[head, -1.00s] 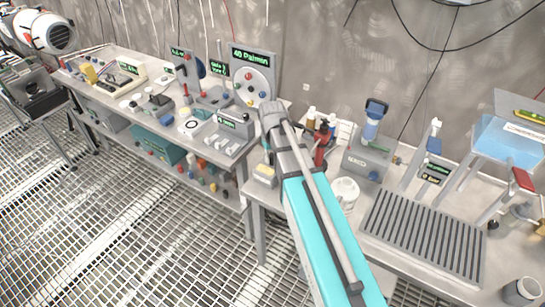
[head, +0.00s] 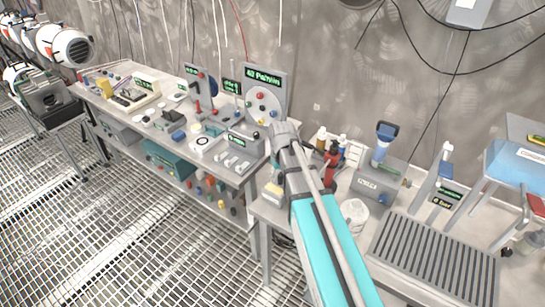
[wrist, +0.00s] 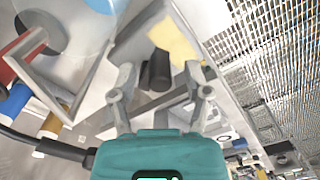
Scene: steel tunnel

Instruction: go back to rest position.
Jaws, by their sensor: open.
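My gripper (wrist: 160,85) shows in the wrist view with its two grey fingers spread apart. Nothing is held between them. A dark cylinder (wrist: 156,72) appears beyond the gap between the fingers; I cannot tell how far away it is. In the head view my teal arm reaches up over the gap between the two workbenches, and the gripper's fingers cannot be made out there.
A grey panel with a round dial (head: 265,100) stands on the left bench. On the right bench are a red bottle (head: 333,165), a white tub (head: 354,213), a blue-topped device (head: 380,165) and a ribbed grey plate (head: 433,260). The grated floor (head: 130,235) at left is clear.

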